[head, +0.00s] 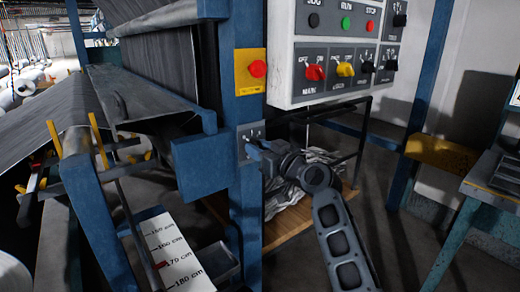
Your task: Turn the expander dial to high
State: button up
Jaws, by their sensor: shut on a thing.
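A small grey dial plate (248,131) with white marks is fixed to the blue post, below the yellow plate. Its lettering is too small to read, but it appears to be the expander dial's plate. My gripper (254,150) is at the lower part of this plate, reaching in from the lower right. It is shut on the dial there. The dial's knob is mostly hidden by the fingers, so I cannot tell which mark it points to.
A control box (328,45) with buttons and several switches hangs above right of my arm. A red knob (258,68) on a yellow plate is higher on the blue post (245,210). Grey sheet rollers (150,55) fill the left. A measuring board (172,248) stands lower left.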

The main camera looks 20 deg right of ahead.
jog(key=c, duration=0.4)
jog(key=shift+m, duration=0.4)
jog(key=m, duration=0.3)
jog(key=shift+m, duration=0.4)
jog(key=m+p, duration=0.3)
jog(key=m, duration=0.6)
jog(key=shift+r+p, duration=0.1)
jog(key=shift+p, duration=0.3)
jog(key=m+p, duration=0.2)
jog(key=m, duration=0.2)
jog(key=shift+m, duration=0.3)
